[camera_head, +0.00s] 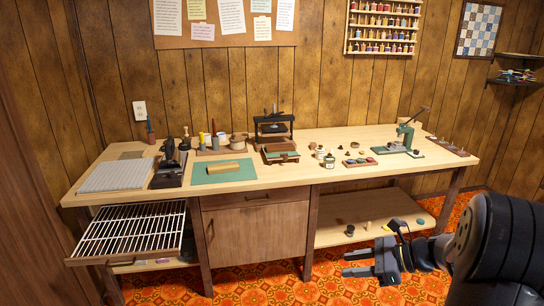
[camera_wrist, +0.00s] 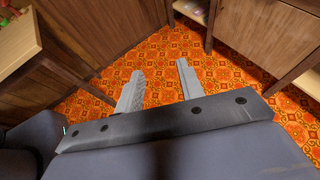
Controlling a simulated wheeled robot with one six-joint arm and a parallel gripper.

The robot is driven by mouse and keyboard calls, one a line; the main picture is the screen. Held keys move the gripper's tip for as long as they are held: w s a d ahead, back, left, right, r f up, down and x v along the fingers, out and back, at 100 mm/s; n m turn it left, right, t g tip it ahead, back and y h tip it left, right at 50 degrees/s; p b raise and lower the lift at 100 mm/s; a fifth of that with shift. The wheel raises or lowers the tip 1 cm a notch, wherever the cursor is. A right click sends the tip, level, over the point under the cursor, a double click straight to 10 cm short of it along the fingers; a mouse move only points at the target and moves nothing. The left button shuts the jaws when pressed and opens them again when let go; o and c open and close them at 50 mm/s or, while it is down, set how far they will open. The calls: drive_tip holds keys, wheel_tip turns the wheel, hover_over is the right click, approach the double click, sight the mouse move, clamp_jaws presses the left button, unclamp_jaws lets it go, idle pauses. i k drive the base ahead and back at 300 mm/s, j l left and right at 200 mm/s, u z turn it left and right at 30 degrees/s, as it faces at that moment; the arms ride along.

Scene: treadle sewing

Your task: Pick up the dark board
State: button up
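A long workbench (camera_head: 300,178) stands against the wall. A dark, flat board-like piece (camera_head: 167,181) lies near its left end, between a grey ribbed mat (camera_head: 116,175) and a green mat (camera_head: 224,170). A black upright tool (camera_head: 170,154) stands at its back; I cannot tell if they are one thing. A narrow brown board (camera_head: 447,146) with small upright pieces lies at the right end. My gripper (camera_head: 346,264) is low in front of the bench, away from both. It is open and empty, its two fingers apart over the floor in the wrist view (camera_wrist: 160,68).
A wire rack (camera_head: 130,232) juts out at the bench's left front. A lower shelf (camera_head: 375,225) holds small items. A dark press (camera_head: 274,124), small jars (camera_head: 329,160) and a green hand press (camera_head: 404,138) stand on top. The patterned floor (camera_head: 260,286) in front is clear.

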sight(280, 147)
drive_tip(key=i+l+u, duration=0.2)
drive_tip(key=i+u, duration=0.2)
drive_tip(key=i+l+u, duration=0.25)
drive_tip(key=u, duration=0.2)
drive_tip(key=i+l, duration=0.5)
drive_tip(key=l, duration=0.25)
drive_tip(key=i+l+u, duration=0.1)
drive_tip(key=i+l, duration=0.4)
drive_tip(key=l, duration=0.25)
drive_tip(key=i+l+u, duration=0.1)
drive_tip(key=l, duration=0.25)
drive_tip(key=i+l, duration=0.55)
drive_tip(key=l, duration=0.3)
drive_tip(key=i+j+u, duration=0.05)
